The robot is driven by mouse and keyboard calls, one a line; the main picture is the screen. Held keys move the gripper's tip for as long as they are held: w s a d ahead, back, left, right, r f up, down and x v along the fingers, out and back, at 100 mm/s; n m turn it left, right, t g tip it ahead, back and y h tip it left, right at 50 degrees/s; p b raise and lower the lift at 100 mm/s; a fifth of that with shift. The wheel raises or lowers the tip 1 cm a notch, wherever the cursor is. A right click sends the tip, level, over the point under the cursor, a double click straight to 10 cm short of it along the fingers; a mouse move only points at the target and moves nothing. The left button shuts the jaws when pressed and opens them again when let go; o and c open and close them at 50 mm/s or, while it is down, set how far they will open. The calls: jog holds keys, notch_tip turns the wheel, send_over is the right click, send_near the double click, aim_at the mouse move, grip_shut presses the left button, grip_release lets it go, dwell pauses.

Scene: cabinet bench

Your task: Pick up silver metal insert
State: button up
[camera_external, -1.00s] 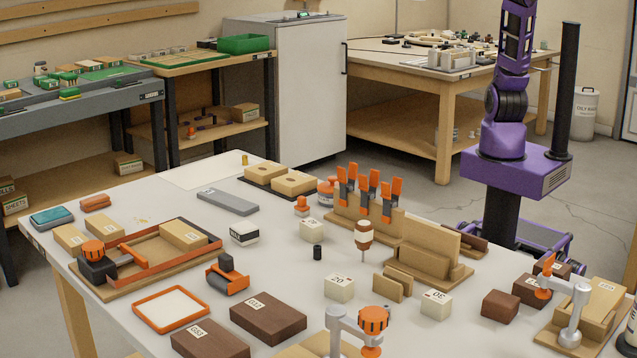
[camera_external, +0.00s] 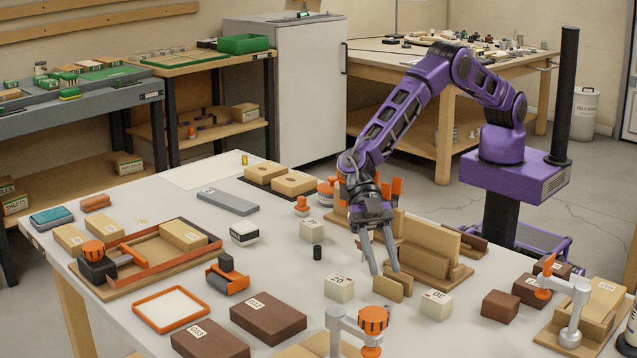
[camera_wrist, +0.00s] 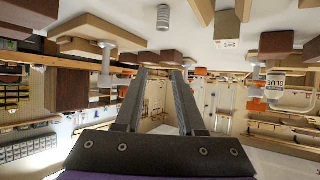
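The silver metal insert (camera_wrist: 163,18) is a small grey ribbed cylinder at the top middle of the wrist view, standing on the white tabletop. It is beyond my fingertips and apart from them. I cannot pick it out for certain in the external view. My gripper (camera_external: 384,270) hangs over the bench with its fingers pointing down, near the two small wooden pieces. In the wrist view, my gripper (camera_wrist: 159,71) is open with nothing between its fingers.
Small wooden pieces (camera_external: 388,288), a white block marked 20 (camera_external: 339,288) and a wooden rack (camera_external: 425,258) crowd the gripper. A black cylinder (camera_external: 317,253) stands to its left. An orange-knobbed clamp (camera_external: 373,320) stands in front. Brown blocks (camera_external: 268,318) lie front left.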

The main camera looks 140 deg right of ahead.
aim_at(385, 306)
notch_tip(385, 306, down, 6)
jog(key=shift+r+b, duration=0.2)
jog(key=shift+b, duration=0.4)
jog(key=shift+w+a+f+b, duration=0.15)
jog(key=shift+w+a+f, duration=0.1)
jog(key=shift+a+f, duration=0.15)
jog(key=shift+w+a+f+b, duration=0.2)
jog(key=shift+a+f, duration=0.1)
jog(key=shift+f, duration=0.2)
jog(key=shift+w+a+f, duration=0.15)
jog(key=shift+w+a, duration=0.2)
jog(key=shift+a, duration=0.05)
grip_shut()
